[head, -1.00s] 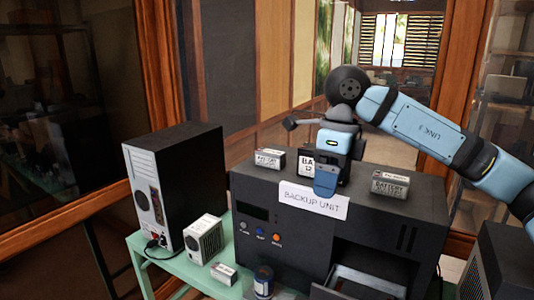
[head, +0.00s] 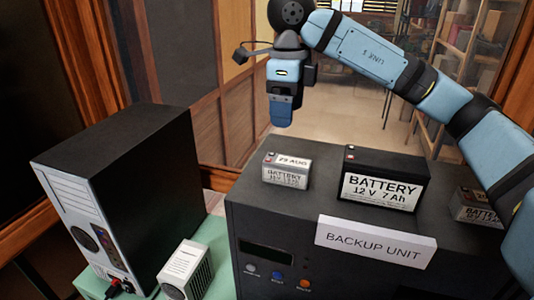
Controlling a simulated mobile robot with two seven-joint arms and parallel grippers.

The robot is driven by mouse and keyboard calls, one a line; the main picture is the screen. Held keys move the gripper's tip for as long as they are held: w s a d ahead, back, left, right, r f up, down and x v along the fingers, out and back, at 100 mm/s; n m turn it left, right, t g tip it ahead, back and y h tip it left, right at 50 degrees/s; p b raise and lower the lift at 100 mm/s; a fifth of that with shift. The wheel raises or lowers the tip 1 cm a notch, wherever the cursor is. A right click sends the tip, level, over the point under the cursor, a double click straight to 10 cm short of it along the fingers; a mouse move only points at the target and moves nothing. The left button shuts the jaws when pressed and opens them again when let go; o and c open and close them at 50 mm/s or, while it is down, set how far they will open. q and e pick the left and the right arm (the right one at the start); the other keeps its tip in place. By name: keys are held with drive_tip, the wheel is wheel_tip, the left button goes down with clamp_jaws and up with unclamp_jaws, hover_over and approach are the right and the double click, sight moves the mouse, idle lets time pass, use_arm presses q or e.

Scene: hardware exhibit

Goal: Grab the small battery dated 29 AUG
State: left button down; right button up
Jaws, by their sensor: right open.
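The small battery (head: 287,170) is a grey block with a white label reading 29 AUG on its top. It sits on the left part of the dark backup unit's top. A larger black battery (head: 381,187) marked 12 V 7 Ah stands to its right. Another small grey battery (head: 474,206) is farther right, partly behind my arm, its date not readable. My right gripper (head: 282,112) points down and appears above and behind the dated battery, apart from it. It is open, with nothing seen between its fingers. My left gripper is not in view.
The backup unit (head: 264,223) carries a white sign (head: 375,242) at its front top edge. A dark computer tower (head: 140,195) and a small white box (head: 187,270) stand on the green table (head: 215,235) at the left. A glass pane is behind.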

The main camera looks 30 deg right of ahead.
sight(288, 161)
wheel_tip(288, 161, down, 8)
drive_tip(key=shift+s+r, duration=0.1)
drive_tip(key=shift+s, duration=0.05)
drive_tip(key=shift+s+f+p, duration=0.1)
drive_tip(key=shift+f+p, duration=0.35)
drive_tip(key=shift+f, duration=0.1)
drive_tip(key=f, duration=0.1)
drive_tip(key=f+p, duration=0.1)
drive_tip(key=f, duration=0.1)
drive_tip(key=shift+s+f, duration=0.25)
drive_tip(key=shift+s, duration=0.05)
drive_tip(key=shift+f, duration=0.55)
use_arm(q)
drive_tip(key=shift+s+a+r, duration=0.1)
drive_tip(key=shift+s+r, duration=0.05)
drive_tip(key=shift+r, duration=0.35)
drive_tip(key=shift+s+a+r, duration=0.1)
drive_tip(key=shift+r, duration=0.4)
use_arm(e)
drive_tip(key=shift+w, duration=0.1)
drive_tip(key=shift+c, duration=1.2)
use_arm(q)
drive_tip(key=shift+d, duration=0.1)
use_arm(e)
drive_tip(key=c, duration=1.1)
drive_tip(key=shift+r, duration=0.15)
drive_tip(key=shift+c, duration=0.2)
